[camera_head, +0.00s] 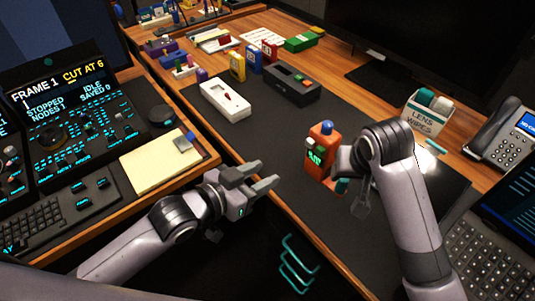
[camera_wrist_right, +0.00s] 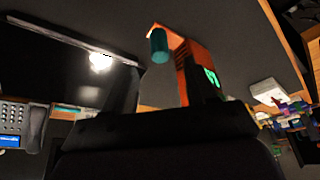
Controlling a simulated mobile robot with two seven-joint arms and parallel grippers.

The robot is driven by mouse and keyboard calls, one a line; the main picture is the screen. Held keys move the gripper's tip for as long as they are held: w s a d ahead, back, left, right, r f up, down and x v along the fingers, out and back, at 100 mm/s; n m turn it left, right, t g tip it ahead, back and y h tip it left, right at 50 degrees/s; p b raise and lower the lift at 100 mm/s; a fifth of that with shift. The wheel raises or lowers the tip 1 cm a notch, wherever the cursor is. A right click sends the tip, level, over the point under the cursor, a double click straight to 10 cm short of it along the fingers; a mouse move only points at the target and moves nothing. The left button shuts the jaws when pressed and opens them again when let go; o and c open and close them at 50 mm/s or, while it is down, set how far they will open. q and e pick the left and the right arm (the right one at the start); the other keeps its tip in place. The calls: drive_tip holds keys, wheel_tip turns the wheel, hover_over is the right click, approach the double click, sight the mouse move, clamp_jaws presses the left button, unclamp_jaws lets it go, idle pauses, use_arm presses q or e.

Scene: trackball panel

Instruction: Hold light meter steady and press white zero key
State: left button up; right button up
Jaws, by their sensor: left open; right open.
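The light meter appears to be the orange device (camera_head: 325,137) with a blue dome on top and a lit green display, upright on the dark desk mat. It also shows in the right wrist view (camera_wrist_right: 190,58), with a teal cylinder on it, beyond my dark fingers. My right gripper (camera_head: 341,172) is open close at the meter's right side; whether it touches is unclear, and the wrist partly hides it. My left gripper (camera_head: 269,174) is open and empty, to the left of the meter, apart from it.
A white box (camera_head: 225,100) and a dark box (camera_head: 292,84) lie farther back on the mat (camera_head: 275,128). A lens wipes box (camera_head: 427,115), desk phone (camera_head: 505,130) and laptop (camera_head: 480,250) are at right. A yellow notepad (camera_head: 160,160) and control console (camera_head: 70,110) are at left.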

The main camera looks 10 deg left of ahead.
sight(345, 180)
drive_tip(key=shift+x, duration=3.55)
use_arm(q)
drive_tip(key=r+m, duration=0.1)
drive_tip(key=w+d+r+m+g, duration=0.1)
drive_tip(key=w+r+h, duration=0.1)
drive_tip(key=r, duration=0.1)
drive_tip(key=shift+d+r+m, duration=0.1)
drive_tip(key=shift+d+m, duration=0.15)
drive_tip(key=shift+m, duration=0.15)
use_arm(e)
clamp_jaws()
use_arm(q)
clamp_jaws()
